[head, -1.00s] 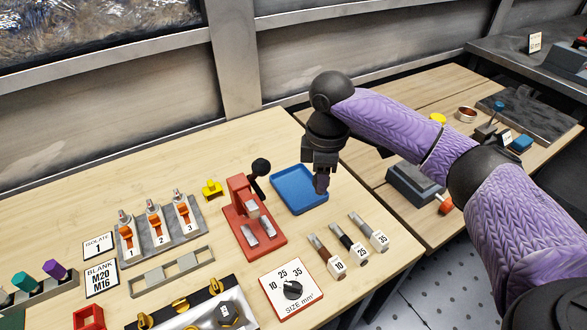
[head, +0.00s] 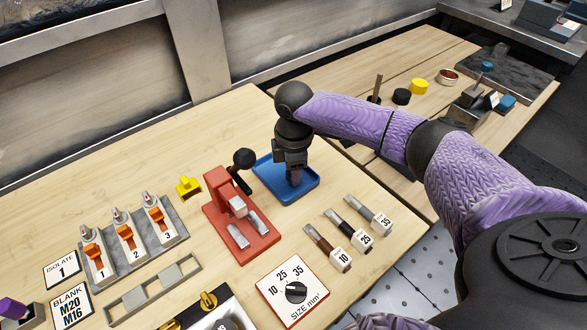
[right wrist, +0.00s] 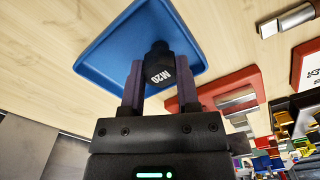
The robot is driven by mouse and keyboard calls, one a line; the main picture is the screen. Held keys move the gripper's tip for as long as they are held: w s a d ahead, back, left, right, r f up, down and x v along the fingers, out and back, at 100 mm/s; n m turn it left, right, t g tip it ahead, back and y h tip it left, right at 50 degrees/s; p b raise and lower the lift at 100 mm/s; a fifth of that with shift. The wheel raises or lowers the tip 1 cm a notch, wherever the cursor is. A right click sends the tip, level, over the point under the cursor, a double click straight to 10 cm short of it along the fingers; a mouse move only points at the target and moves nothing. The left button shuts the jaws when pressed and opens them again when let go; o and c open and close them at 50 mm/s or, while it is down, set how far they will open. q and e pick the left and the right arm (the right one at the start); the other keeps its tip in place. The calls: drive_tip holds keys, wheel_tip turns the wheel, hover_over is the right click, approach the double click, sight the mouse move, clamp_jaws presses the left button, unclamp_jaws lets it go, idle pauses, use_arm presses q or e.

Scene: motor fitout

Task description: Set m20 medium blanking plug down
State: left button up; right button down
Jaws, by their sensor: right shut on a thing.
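The M20 blanking plug is a dark piece (right wrist: 160,68) marked "M20" in the right wrist view. It sits between the two fingers of my right gripper (right wrist: 152,85), which is shut on it. In the head view my right gripper (head: 295,179) points down over the blue tray (head: 268,178), and the fingers hide the plug. In the right wrist view the blue tray (right wrist: 112,48) lies behind the plug. I cannot tell whether the plug touches the tray floor. My left gripper is not in view.
A red crimping press (head: 238,215) with a black-knobbed lever stands close beside the tray. Several cable lugs (head: 345,232) labelled 10, 25 and 35 lie in front. A size dial (head: 293,291) and isolator switches (head: 126,238) are nearer. The tray's bare floor is free.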

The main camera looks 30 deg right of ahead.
drive_tip(key=shift+c, duration=1.6)
unclamp_jaws()
wheel_tip(320, 180, up, 12)
drive_tip(key=p, duration=0.4)
